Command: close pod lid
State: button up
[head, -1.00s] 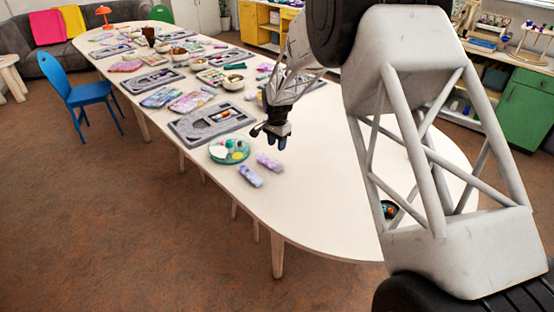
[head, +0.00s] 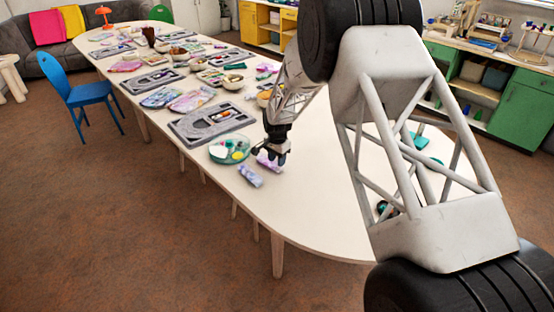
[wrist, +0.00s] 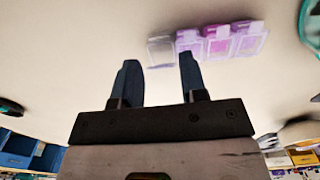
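A purple bead pod strip (head: 268,163) lies on the table near its front edge, partly hidden by my gripper in the head view. In the wrist view the strip (wrist: 212,42) lies just beyond my fingertips, with several purple compartments and a clear greyish one at its left end. Which lid stands open is too blurred to tell. A second, bluish pod strip (head: 250,176) lies to its left and nearer the table edge. My gripper (head: 272,157) is low over the purple strip. In the wrist view its two dark fingers (wrist: 158,72) are apart with nothing between them.
A round teal dish (head: 229,149) with coloured contents stands left of the strips. A grey bead board (head: 212,124) lies behind it, with more boards and bowls farther down the table.

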jog(key=c, duration=0.6)
jog(key=shift+s+a+f+t+h, duration=0.1)
jog(key=shift+a+f+t+h, duration=0.05)
jog(key=shift+t+h, duration=0.15)
jog(key=shift+s+a+f+t+h, duration=0.3)
jog(key=shift+s+t+h, duration=0.05)
jog(key=shift+t+h, duration=0.4)
jog(key=shift+s+a+f+t+h, duration=0.15)
jog(key=shift+f+t+h, duration=0.15)
jog(key=shift+t+h, duration=0.25)
jog(key=shift+s+a+f+t+h, duration=0.15)
jog(key=shift+f+t+h, duration=0.15)
jog(key=shift+t, duration=0.3)
